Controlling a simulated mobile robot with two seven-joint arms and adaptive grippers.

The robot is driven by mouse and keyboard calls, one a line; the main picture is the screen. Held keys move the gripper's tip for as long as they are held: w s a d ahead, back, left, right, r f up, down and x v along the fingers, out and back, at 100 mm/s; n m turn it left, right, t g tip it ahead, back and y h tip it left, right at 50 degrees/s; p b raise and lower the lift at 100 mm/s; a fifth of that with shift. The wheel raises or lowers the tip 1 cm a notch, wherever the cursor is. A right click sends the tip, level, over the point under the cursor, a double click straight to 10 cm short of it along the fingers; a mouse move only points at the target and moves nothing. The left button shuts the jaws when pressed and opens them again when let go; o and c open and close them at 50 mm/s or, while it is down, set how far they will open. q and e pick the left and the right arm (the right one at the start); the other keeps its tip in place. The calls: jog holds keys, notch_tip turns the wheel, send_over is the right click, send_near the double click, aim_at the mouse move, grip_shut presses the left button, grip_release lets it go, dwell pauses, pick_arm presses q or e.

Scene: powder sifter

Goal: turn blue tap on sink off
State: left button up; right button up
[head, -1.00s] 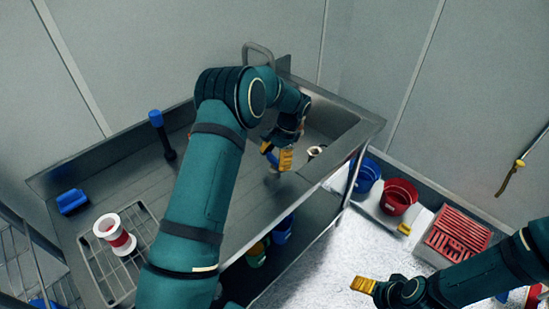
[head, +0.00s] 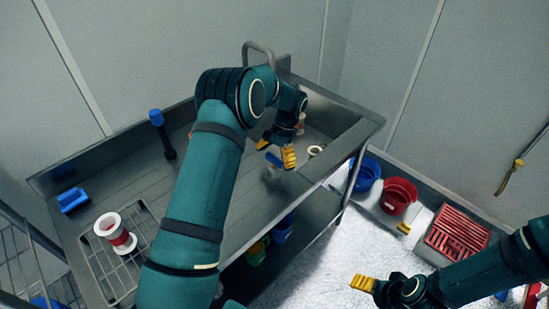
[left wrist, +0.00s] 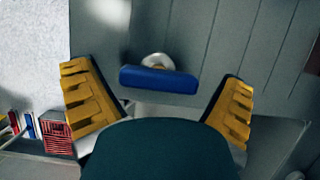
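The blue tap handle (left wrist: 158,79) is a short blue bar on a pale round stem in the left wrist view. It lies crosswise between the spread yellow fingers of my left gripper (left wrist: 158,100), with a gap on each side. In the head view the blue handle (head: 273,160) shows small at the front of the sink (head: 335,150), between the fingertips of my left gripper (head: 276,152). My left gripper is open and holds nothing. My right gripper (head: 363,284) is at the lower right over the floor; its finger opening is not clear.
A blue bucket (head: 366,175), a red bucket (head: 398,195) and a red crate (head: 457,235) sit right of the sink.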

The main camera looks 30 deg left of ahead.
pick_arm(q)
jog(key=v, duration=1.2)
jog(key=shift+s, duration=0.15)
dwell(0.4)
